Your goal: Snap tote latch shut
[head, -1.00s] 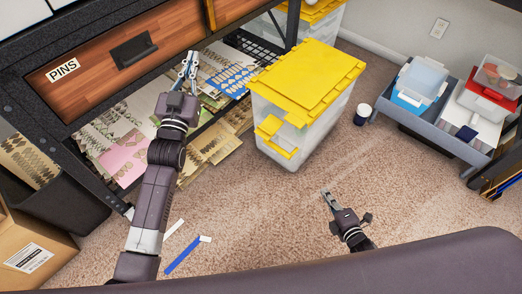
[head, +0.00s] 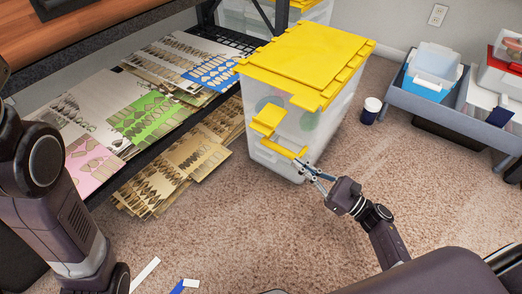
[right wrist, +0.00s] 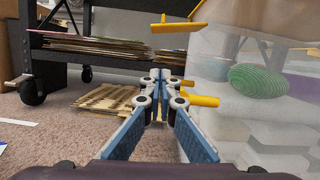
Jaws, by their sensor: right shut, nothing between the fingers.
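The tote (head: 325,125) is a translucent bin with a yellow lid (head: 305,55), standing on the carpet. Its yellow latch (head: 278,149) hangs out from the near end below the lid, tilted away from the wall and not flat against it. My right gripper (head: 303,165) is shut and empty, low beside the latch's lower right end; I cannot tell whether it touches. In the right wrist view the gripper's fingertips (right wrist: 160,78) meet, with the tote's clear wall (right wrist: 240,115) to the right and yellow latch parts (right wrist: 180,27) near. My left arm shows at left; its gripper is out of frame.
A low dark shelf (head: 135,165) with stacked patterned sheets (head: 150,115) stands left of the tote.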

